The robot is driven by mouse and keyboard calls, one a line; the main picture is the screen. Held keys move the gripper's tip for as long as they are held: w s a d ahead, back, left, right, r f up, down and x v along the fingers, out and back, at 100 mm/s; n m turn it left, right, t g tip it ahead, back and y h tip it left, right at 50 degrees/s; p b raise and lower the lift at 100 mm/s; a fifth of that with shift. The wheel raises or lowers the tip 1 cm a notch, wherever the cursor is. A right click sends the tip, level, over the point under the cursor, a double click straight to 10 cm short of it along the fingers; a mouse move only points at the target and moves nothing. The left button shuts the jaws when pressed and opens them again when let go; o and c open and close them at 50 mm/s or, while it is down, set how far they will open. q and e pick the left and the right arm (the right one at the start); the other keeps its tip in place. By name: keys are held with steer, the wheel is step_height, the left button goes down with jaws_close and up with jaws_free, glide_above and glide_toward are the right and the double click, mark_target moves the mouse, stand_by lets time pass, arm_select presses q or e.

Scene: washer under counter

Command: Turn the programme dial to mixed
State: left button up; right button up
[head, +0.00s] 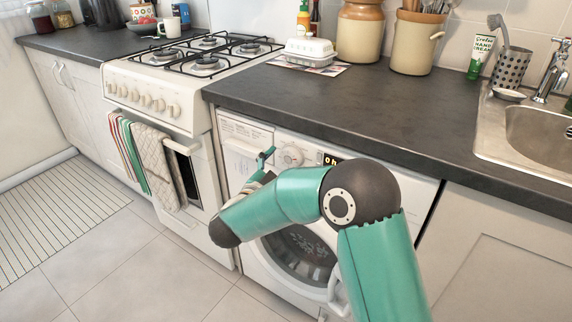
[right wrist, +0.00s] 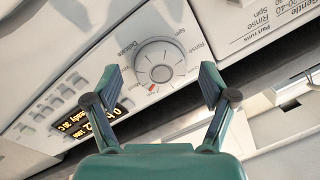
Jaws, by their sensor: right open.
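The white programme dial (head: 291,156) is on the washer's control panel under the counter, just right of the drawer front. In the right wrist view the dial (right wrist: 163,58) is large, with printed programme names around it. A red mark shows at its lower edge in that picture; I cannot tell for sure which name it points at. My right gripper (head: 266,158) is just left of the dial in the head view. In the right wrist view my right gripper (right wrist: 160,72) is open, its fingers on either side of the dial's lower part. Contact cannot be judged. My left gripper is out of view.
The washer (head: 258,252) has a lit display (right wrist: 92,122) and a row of buttons beside the dial. The dark worktop (head: 385,115) overhangs above. The cooker (head: 160,95) with hanging towels (head: 155,165) stands to the left. Floor tiles in front are clear.

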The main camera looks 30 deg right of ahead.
steer(key=shift+w+d, duration=0.2)
steer(key=shift+d, duration=0.2)
steer(key=c, duration=1.2)
steer(key=shift+o, duration=0.2)
steer(key=m+b, duration=0.1)
steer(key=b, duration=0.1)
steer(key=m+b, duration=0.1)
steer(key=shift+f+b, duration=0.25)
steer(key=shift+b, duration=0.15)
steer(key=shift+r+m, duration=0.2)
steer(key=shift+m, duration=0.3)
steer(key=o, duration=1.2)
steer(key=shift+c, duration=0.2)
